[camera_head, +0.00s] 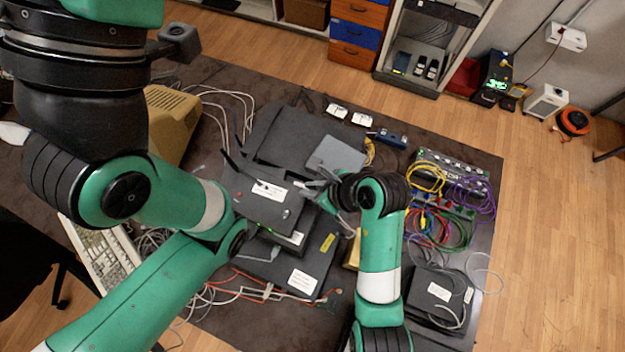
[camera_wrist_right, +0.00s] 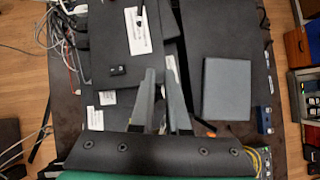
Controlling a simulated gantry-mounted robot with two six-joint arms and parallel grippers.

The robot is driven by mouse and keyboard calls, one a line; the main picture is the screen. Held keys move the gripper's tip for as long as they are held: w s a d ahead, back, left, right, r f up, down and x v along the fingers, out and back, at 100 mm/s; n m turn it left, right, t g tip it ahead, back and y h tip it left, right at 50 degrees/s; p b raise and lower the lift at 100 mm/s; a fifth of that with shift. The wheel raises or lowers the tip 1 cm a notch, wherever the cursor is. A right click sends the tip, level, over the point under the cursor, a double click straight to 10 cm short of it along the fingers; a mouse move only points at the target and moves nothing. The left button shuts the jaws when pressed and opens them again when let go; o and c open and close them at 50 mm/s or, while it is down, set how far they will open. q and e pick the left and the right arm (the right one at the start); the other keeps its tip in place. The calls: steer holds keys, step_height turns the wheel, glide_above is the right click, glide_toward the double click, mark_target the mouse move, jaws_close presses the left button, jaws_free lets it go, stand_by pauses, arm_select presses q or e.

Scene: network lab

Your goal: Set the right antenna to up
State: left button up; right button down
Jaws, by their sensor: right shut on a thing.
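A black router box (camera_head: 262,208) with a white label lies on stacked dark devices at the table's middle. It also shows at the top of the wrist view (camera_wrist_right: 112,55). A thin black antenna (camera_head: 231,163) stands out at its far left end. My right gripper (camera_head: 318,191) is at the router's right end, its fingers (camera_wrist_right: 162,88) pointing at that end. It is shut on the right antenna, which the fingers mostly hide. My left arm crosses the left side of the head view, but its gripper is not in view.
A grey box (camera_head: 336,154) lies just beyond my right gripper, and a blue device (camera_head: 388,138) is farther right. Coiled cables (camera_head: 428,178) cover the table's right side. A keyboard (camera_head: 98,245) and loose cables are at the left. Flat dark devices surround the router closely.

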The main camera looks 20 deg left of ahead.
steer(key=c, duration=0.9)
jaws_free()
steer(key=shift+a, duration=0.1)
steer(key=p+v, duration=0.4)
steer(key=v, duration=0.7)
steer(key=shift+d+r, duration=0.2)
steer(key=shift+d, duration=0.1)
